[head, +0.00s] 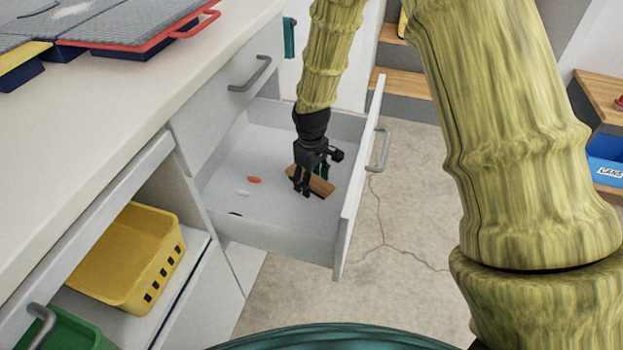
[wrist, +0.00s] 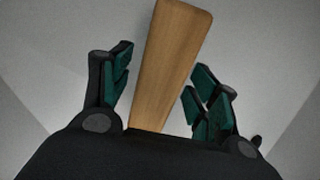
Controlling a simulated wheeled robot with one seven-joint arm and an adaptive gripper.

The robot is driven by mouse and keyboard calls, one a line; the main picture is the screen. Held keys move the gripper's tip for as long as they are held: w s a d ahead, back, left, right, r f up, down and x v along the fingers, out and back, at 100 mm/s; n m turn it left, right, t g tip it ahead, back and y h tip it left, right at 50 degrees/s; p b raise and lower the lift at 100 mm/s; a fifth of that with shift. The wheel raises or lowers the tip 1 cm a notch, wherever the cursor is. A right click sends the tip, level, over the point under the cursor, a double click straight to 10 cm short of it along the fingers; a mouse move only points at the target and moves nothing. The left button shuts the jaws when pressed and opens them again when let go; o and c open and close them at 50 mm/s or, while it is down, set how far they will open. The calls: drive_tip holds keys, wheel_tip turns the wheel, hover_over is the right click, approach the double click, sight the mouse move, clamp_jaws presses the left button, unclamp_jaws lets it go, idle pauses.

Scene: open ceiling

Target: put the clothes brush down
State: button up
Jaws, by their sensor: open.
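The clothes brush (head: 318,181) shows as a brown wooden piece lying on the floor of the open drawer. In the wrist view its flat wooden face (wrist: 170,60) runs up from between my fingers. My gripper (head: 309,187) is inside the drawer, pointing down over the brush. Its two fingers (wrist: 158,95) stand apart, one on each side of the wood, with a gap visible on both sides. The brush's underside and its near end are hidden.
The white drawer (head: 285,232) is pulled out, with an orange item (head: 254,180) and a small white item (head: 243,193) left of the brush. A counter (head: 120,115) runs along the left. A yellow bin (head: 125,260) and green bin (head: 65,333) sit below it.

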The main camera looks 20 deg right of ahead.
drive_tip(key=shift+r, duration=0.1)
wheel_tip(320, 180, up, 12)
drive_tip(key=p, duration=0.3)
drive_tip(key=shift+p, duration=0.3)
drive_tip(key=shift+r, duration=0.1)
